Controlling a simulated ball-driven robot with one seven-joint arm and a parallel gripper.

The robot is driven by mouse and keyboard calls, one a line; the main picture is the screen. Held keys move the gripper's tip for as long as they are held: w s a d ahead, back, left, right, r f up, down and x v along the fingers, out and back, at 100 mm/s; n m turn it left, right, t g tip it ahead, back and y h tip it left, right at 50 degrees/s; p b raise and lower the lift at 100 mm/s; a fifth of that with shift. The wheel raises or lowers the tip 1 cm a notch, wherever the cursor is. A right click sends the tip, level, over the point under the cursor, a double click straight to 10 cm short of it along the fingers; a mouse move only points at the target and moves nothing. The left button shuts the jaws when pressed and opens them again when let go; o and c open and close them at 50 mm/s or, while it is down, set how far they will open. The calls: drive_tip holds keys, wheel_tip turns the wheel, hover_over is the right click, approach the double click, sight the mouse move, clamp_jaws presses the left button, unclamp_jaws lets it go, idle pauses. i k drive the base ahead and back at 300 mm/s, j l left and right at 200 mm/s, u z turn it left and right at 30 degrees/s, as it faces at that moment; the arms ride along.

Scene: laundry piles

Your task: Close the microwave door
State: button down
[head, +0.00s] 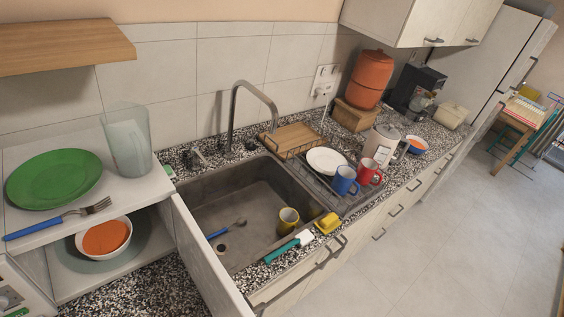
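The white microwave (122,192) stands on the counter at the left of the head view. Its door (205,262) hangs open, swung out toward the front on the right side of the opening. Inside, a white bowl (126,236) with orange contents sits on a glass turntable plate (85,262). The control panel (10,297) is partly cut off at the left edge. My gripper is not in view.
A green plate (54,178), a blue-handled fork (58,221) and a clear glass (128,140) stand on the microwave. The door's right side is close to the sink (215,205). A wooden shelf (60,48) hangs above. Floor (430,270) is clear at right.

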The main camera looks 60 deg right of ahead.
sight(221, 296)
drive_tip(key=k+l, duration=1.35)
drive_tip(key=i+l+z, duration=0.15)
drive_tip(key=i+z, duration=0.25)
drive_tip(key=i, duration=0.4)
